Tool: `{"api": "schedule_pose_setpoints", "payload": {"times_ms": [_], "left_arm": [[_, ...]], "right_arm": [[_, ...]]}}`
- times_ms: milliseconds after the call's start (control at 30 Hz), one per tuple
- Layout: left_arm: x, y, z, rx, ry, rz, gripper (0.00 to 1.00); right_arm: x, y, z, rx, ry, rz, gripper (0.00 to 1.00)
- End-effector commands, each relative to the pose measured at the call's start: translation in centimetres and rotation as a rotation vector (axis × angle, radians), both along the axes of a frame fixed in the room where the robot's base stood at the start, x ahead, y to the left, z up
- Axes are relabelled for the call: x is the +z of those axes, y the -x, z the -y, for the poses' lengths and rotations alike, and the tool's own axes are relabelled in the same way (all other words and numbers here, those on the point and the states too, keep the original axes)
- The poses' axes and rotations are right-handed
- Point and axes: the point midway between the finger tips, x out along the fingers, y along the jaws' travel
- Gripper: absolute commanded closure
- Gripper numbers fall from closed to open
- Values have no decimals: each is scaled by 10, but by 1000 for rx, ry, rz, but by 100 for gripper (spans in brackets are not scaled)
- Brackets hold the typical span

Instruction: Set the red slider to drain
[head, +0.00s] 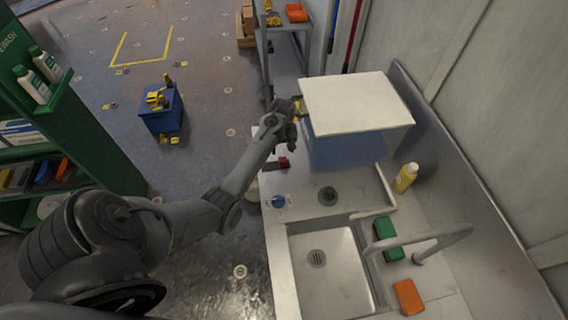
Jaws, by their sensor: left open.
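A small red slider (276,163) sits on the counter's left part, near its edge and in front of the white-topped box. Its exact setting and any drain label are too small to read. My left arm reaches in from the left, over the counter's left edge. My left gripper (298,106) is open, at the left side of the box lid, farther back than the slider and apart from it. I cannot tell whether it touches the lid. My right gripper is out of view.
A box with a white lid (355,102) stands on the counter. A blue knob (278,201), a sink (330,286) with a curved faucet (430,237), a yellow bottle (406,177), a green sponge (387,239) and an orange sponge (408,297) are nearer. A wall bounds the right.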

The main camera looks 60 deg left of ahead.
Motion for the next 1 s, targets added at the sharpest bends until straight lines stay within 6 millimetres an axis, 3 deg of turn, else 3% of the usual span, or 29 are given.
{"api": "schedule_pose_setpoints", "payload": {"times_ms": [600, 1000], "left_arm": [[-67, -3, -3, 35, 25, -1, 38], [-77, -3, -3, 33, 23, -1, 38]], "right_arm": [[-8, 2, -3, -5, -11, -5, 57], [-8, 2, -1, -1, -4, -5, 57]]}}
